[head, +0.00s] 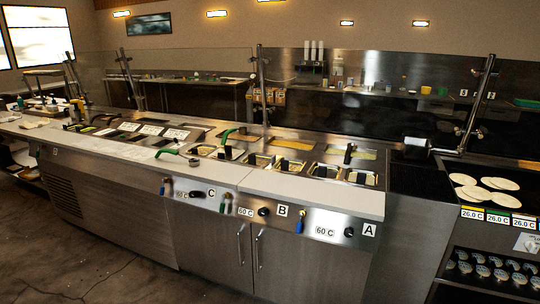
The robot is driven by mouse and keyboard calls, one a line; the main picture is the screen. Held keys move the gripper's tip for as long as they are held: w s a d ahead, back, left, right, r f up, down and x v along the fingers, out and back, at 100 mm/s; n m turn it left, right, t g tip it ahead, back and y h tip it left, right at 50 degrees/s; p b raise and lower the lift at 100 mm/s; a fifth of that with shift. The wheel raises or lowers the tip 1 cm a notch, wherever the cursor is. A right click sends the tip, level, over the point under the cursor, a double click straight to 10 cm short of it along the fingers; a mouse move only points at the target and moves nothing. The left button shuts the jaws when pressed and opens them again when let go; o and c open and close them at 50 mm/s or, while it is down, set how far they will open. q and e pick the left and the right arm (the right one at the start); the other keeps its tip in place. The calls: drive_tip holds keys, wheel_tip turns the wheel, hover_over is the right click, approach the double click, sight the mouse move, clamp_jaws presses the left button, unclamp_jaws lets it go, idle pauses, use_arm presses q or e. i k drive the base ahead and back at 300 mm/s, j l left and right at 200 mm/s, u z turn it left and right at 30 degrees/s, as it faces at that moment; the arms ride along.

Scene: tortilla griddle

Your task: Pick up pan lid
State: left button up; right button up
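A long steel counter holds a row of sunken food pans. Several open pans (290,165) hold pale food, with black utensil handles or clips at their edges. Toward the left, flat covers with white labels (152,130) lie over the row. I cannot tell which of these is the pan lid, as they are small and far. A green-handled utensil (180,153) lies across the counter's front ledge. Neither of my grippers shows in this view.
The pale front ledge (330,199) is mostly clear. A dark griddle (480,204) at the right carries several tortillas (483,190). Glass guards on metal posts (477,103) rise above the counter. Open floor (90,265) lies in front.

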sight(231, 154)
drive_tip(key=i+j, duration=0.1)
drive_tip(key=i, duration=1.7)
drive_tip(key=l+z, duration=0.05)
drive_tip(key=l, duration=0.05)
